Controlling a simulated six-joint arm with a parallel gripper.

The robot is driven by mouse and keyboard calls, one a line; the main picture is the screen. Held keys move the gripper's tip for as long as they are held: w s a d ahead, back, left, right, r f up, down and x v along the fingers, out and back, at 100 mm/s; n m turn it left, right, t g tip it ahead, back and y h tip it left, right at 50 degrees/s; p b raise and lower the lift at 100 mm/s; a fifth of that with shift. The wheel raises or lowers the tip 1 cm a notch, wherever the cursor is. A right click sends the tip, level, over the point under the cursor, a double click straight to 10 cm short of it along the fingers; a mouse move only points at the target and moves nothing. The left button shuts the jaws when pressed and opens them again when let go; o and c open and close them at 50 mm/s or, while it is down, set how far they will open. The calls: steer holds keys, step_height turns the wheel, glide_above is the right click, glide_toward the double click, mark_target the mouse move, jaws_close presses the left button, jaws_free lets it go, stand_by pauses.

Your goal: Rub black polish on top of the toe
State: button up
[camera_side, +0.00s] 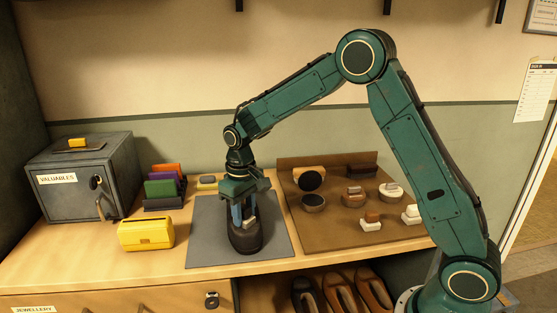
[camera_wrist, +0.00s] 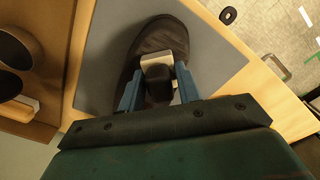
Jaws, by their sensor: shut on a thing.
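A dark shoe (camera_side: 245,240) stands on the grey mat (camera_side: 205,250), its toe toward the front of the bench. It also shows in the wrist view (camera_wrist: 160,42), where its rounded toe has light streaks. My gripper (camera_side: 242,222) is above the shoe, pointing down. In the wrist view its blue fingers (camera_wrist: 158,88) are shut on a small applicator (camera_wrist: 158,82) with a dark block and a pale part. The applicator is over the shoe's upper, close to or touching it; I cannot tell which. The shoe's rear part is hidden by my gripper.
A brown board (camera_side: 340,235) at right holds polish tins (camera_side: 313,202) and several brushes (camera_side: 370,220). A yellow box (camera_side: 146,233), a coloured rack (camera_side: 163,188) and a grey safe (camera_side: 85,175) stand at left. Brown shoes (camera_side: 340,293) sit on the shelf below.

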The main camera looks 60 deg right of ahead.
mark_target(260, 221)
steer(key=s+d, duration=0.2)
steer(key=d, duration=0.1)
steer(key=shift+s, duration=0.35)
steer(key=shift+s+d+r, duration=0.1)
steer(key=shift+d+r, duration=0.05)
steer(key=shift+r, duration=0.05)
step_height(260, 221, up, 8)
steer(key=shift+f, duration=0.15)
stand_by(0.5)
